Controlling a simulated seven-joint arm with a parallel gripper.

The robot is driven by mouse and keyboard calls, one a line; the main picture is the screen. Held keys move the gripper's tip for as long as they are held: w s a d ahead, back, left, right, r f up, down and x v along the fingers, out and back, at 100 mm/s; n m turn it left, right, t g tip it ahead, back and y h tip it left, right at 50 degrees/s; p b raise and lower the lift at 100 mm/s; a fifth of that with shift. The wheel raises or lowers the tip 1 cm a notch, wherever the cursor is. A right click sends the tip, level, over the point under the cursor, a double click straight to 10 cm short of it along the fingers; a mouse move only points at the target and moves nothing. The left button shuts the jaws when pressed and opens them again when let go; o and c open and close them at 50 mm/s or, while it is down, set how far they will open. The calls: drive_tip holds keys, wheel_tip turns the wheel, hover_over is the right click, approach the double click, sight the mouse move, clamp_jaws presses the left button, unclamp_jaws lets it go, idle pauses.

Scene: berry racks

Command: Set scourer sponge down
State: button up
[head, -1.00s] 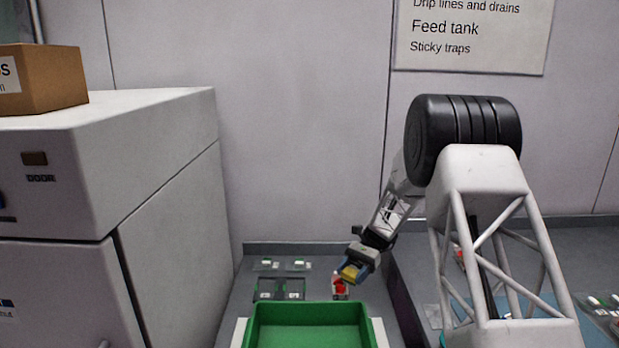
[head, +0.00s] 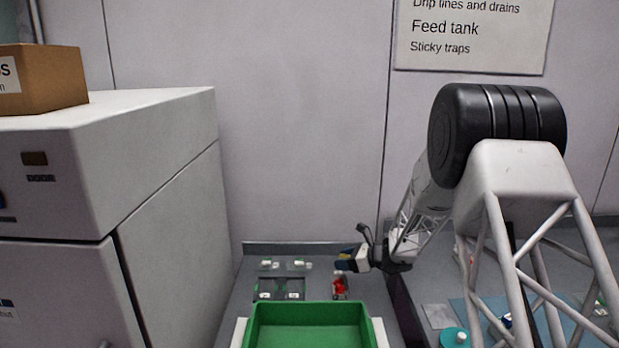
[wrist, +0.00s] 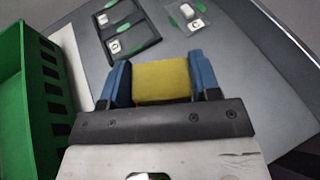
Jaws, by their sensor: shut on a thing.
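In the head view my gripper (head: 347,262) reaches in from the right above the grey counter, beyond the green crate. Only a small part of the sponge shows there. The sponge appears to be held above the counter, but its exact height cannot be told.
A green crate (head: 310,308) stands at the counter's front. A small container of red fruit (head: 340,284) stands below my gripper. Dark framed label holders (wrist: 128,30) and small white-and-green items (wrist: 187,12) lie further back. A white cabinet (head: 170,170) bounds the left.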

drive_tip(key=w+d+f+m+t+h, duration=0.1)
drive_tip(key=m+t, duration=0.1)
drive_tip(key=w+d+f+m+t+h, duration=0.1)
drive_tip(key=d+m+t+h, duration=0.1)
drive_tip(key=w+d+f+m+t+h, duration=0.1)
drive_tip(key=f+m+t+h, duration=0.1)
drive_tip(key=shift+w+d+m, duration=0.3)
drive_tip(key=shift+w+m, duration=0.05)
drive_tip(key=shift+m, duration=0.05)
drive_tip(key=shift+w+d+f+m+t+h, duration=0.15)
drive_tip(key=shift+d+f+m+t+h, duration=0.45)
drive_tip(key=shift+f+m+h, duration=0.25)
drive_tip(key=shift+d+f+m+t+h, duration=0.2)
drive_tip(key=shift+f+m+h, duration=0.2)
drive_tip(key=shift+f+h, duration=0.2)
drive_tip(key=shift+d+f+m+t+h, duration=0.2)
drive_tip(key=shift+f+m+h, duration=0.2)
drive_tip(key=shift+f, duration=0.25)
